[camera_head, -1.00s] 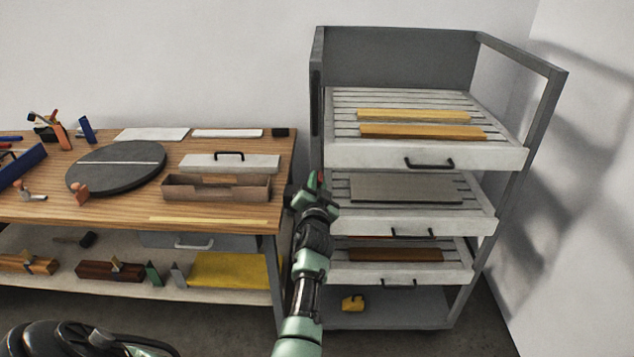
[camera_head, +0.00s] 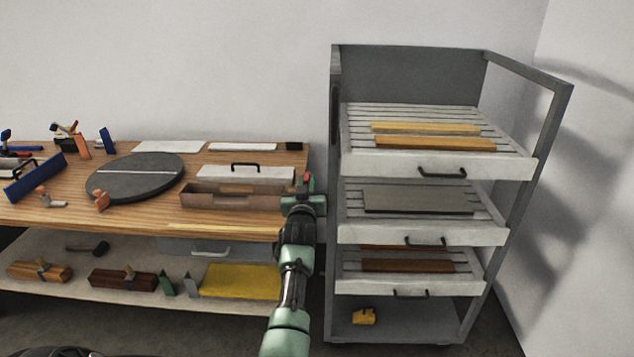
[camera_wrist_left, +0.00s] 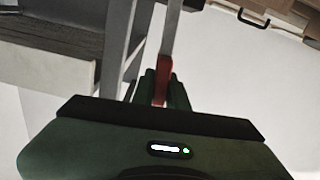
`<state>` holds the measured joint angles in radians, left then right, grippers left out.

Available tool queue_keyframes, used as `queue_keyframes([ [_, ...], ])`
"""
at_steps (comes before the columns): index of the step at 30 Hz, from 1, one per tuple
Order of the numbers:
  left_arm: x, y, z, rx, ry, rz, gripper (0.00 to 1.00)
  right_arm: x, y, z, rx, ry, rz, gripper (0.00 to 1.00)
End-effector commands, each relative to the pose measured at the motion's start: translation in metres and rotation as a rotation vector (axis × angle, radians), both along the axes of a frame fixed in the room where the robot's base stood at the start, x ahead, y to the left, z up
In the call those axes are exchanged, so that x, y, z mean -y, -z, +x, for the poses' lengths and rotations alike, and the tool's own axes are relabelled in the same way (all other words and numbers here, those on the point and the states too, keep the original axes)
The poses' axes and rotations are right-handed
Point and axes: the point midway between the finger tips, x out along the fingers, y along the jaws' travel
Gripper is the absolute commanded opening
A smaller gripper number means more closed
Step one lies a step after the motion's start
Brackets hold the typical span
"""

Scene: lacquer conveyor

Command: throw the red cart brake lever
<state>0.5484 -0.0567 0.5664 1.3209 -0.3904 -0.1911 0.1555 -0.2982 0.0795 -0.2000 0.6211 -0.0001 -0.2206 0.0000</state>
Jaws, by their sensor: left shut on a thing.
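The red brake lever (camera_head: 307,178) shows as a small red tip at the end of my left arm, just left of the grey cart (camera_head: 408,70). In the left wrist view the red lever (camera_wrist_left: 165,72) stands between the dark green fingers, on a grey bar. My left gripper (camera_head: 304,187) is shut on the lever; its fingers also show in the wrist view (camera_wrist_left: 164,92). The gripper hides the lower part of the lever in the head view. My right gripper is not in view.
The cart has several slatted trays with boards, and a yellow object (camera_head: 364,316) on its base. The wooden workbench (camera_head: 140,213) stands left, with a turntable (camera_head: 135,182) and open box (camera_head: 238,200). The bench's right end is close to my left arm.

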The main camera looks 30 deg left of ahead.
Motion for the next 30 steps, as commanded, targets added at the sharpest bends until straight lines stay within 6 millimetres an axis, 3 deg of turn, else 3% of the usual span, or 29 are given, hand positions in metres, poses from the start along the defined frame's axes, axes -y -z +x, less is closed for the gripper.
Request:
queue_keyframes([
  [13,-0.034,0.014,-0.021,0.188,0.001,-0.314,0.00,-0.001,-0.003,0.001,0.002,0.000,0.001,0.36],
  [30,-0.045,0.023,-0.027,0.273,0.003,-0.455,0.00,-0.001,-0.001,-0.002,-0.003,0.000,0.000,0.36],
])
